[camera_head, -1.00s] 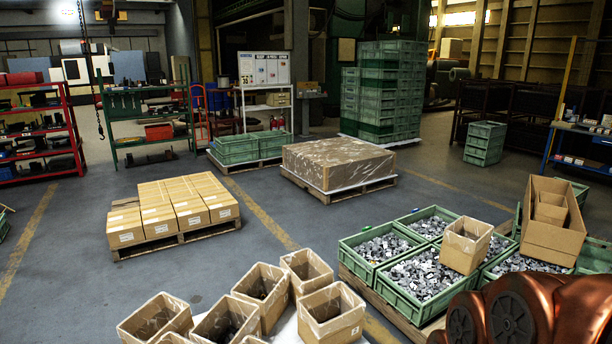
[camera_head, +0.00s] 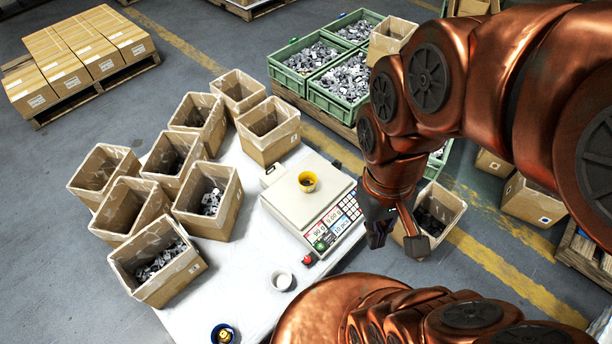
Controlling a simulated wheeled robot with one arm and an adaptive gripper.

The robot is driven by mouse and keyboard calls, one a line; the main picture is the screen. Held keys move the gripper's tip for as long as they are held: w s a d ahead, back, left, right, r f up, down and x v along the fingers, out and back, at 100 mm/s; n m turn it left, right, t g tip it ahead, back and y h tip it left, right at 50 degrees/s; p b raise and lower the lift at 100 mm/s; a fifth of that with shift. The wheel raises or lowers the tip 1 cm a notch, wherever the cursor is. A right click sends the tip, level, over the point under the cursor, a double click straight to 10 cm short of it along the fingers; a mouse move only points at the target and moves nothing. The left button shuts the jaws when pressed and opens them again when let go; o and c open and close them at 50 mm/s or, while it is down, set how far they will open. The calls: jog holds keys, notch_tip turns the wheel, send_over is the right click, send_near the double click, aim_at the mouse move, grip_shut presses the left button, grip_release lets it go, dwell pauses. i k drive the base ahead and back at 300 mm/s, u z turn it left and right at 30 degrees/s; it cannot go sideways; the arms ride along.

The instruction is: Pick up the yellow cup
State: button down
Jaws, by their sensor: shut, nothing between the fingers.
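A small yellow cup (camera_head: 307,181) stands on the pan of the weighing scale (camera_head: 291,205); something dark shows inside it. My gripper (camera_head: 398,246) hangs to the right of the scale, apart from the cup and pointing down. It is shut and empty. A cardboard box behind it is partly hidden by it.
Several open cardboard boxes (camera_head: 161,275), some with grey parts, fill the left of the white table (camera_head: 246,262). A white cup (camera_head: 282,281) and a blue cup (camera_head: 223,334) stand near the front. Green crates (camera_head: 290,80) of parts stand behind.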

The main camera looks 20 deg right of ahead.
aim_at(307, 181)
jog(key=z, duration=1.7)
jog(key=i, duration=1.05)
jog(key=u, duration=3.2)
